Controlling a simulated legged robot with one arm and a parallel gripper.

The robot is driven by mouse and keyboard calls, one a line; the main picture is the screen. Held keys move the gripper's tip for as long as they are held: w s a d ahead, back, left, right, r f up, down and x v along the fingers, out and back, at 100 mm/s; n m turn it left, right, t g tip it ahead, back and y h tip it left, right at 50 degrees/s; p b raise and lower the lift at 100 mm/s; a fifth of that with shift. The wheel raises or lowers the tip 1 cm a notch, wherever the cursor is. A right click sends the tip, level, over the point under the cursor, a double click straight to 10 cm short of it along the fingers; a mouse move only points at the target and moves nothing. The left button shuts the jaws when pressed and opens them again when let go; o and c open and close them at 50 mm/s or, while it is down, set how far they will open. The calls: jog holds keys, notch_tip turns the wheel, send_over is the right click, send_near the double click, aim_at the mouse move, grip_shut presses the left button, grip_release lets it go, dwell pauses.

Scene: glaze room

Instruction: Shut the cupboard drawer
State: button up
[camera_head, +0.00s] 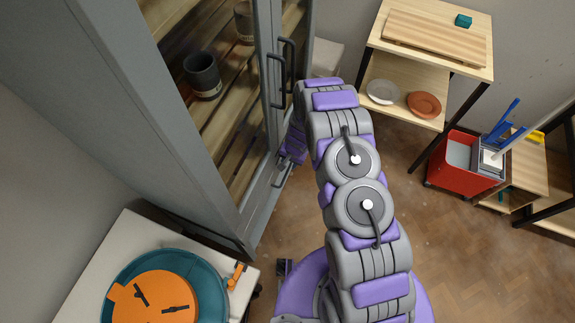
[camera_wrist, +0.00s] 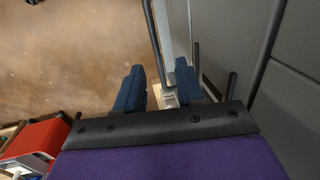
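The grey cupboard (camera_head: 130,95) stands at the left in the head view, with glazed doors and dark bar handles. Low on its front is a grey drawer-like panel (camera_head: 262,203) with a handle (camera_head: 284,173). I cannot tell how far it stands out. In the wrist view the grey cupboard front (camera_wrist: 292,85) runs down the right side, with dark bars close to the fingers. My gripper (camera_wrist: 160,92) shows two dark blue fingers set apart, with nothing clearly held between them. In the head view my arm hides the fingertips.
A white table (camera_head: 88,262) with a teal basin (camera_head: 211,296) stands at lower left. A wooden shelf unit (camera_head: 405,75) with dishes is at the back. A red bucket (camera_head: 462,165) stands on the right. Brown floor (camera_head: 470,255) is clear at lower right.

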notch_tip(320, 180, up, 8)
jog(key=d+p, duration=0.1)
jog(key=shift+s+d+r, duration=0.15)
jog(key=shift+s+d, duration=0.05)
dwell(0.6)
jog(key=s+d+r+n, duration=0.1)
jog(key=s+r, duration=0.3)
jog(key=r, duration=0.6)
jog(key=s+d+r+n+g, duration=0.1)
jog(key=s+d+r, duration=0.15)
jog(key=r, duration=0.65)
jog(key=s+r+n, duration=0.1)
jog(key=s+r, duration=0.3)
jog(key=r, duration=0.6)
jog(key=s+d+r, duration=0.3)
jog(key=s+r, duration=0.1)
jog(key=s, duration=0.5)
jog(key=s+d+r+g+h, duration=0.1)
jog(key=s+d+r, duration=0.3)
jog(key=s, duration=0.4)
jog(key=s+d+r+n+h, duration=0.1)
jog(key=s+d+r, duration=0.2)
jog(key=s, duration=0.6)
jog(key=shift+s+d+r+g, duration=0.3)
jog(key=shift+r, duration=0.65)
